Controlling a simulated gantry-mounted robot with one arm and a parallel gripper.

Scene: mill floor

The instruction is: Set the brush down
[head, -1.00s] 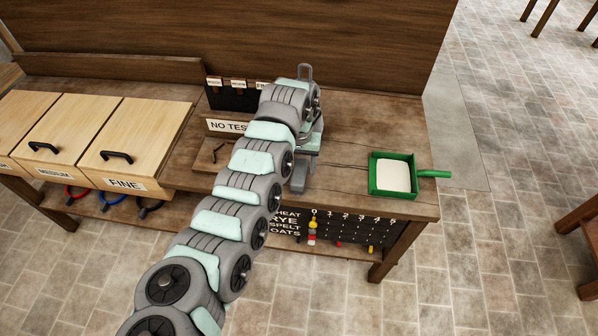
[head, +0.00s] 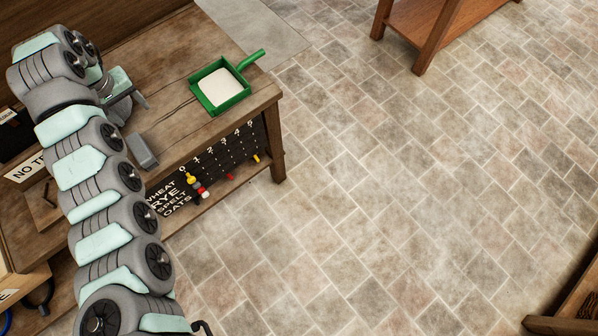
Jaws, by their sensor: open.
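My gripper (head: 128,98) is open above the wooden bench (head: 185,125) in the head view, at the left. The arm partly covers it. A small grey block (head: 142,150) shows just below my gripper, near the front edge of the bench. I cannot tell whether this block is the brush. No bristles or brush handle can be made out, and nothing clear shows between the fingers. The arm hides part of the bench behind it.
A black peg board (head: 225,160) with coloured pegs hangs below the front edge. A wooden stand (head: 430,25) is at the top right. Open floor lies between.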

